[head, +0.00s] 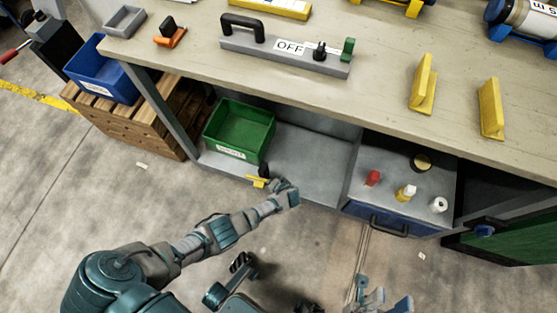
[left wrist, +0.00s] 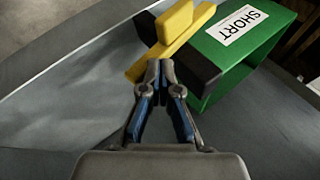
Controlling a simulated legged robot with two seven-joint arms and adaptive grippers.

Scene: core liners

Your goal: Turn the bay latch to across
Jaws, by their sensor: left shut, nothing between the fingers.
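The bay latch, a yellow bar with a black part, sits at the front edge of the low shelf in front of the green bin; its yellow bar shows in the head view (head: 257,183). In the left wrist view the yellow bar (left wrist: 180,42) lies crosswise over a black block, beside the green bin's wall. My left gripper (head: 282,186) is at the latch, just to its right in the head view. Its closed tips (left wrist: 160,66) meet at the bar's near end with nothing between them; whether they touch it is unclear. My right gripper (head: 383,300) is low at the bottom edge, partly cut off.
The green bin (head: 241,128), labelled SHORT (left wrist: 238,27), stands on the shelf (head: 310,165) behind the latch. Bare shelf lies to its right, then a blue drawer unit (head: 400,222) with small coloured items. The workbench top (head: 380,60) overhangs, carrying a grey OFF fixture (head: 285,52) and yellow stands.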

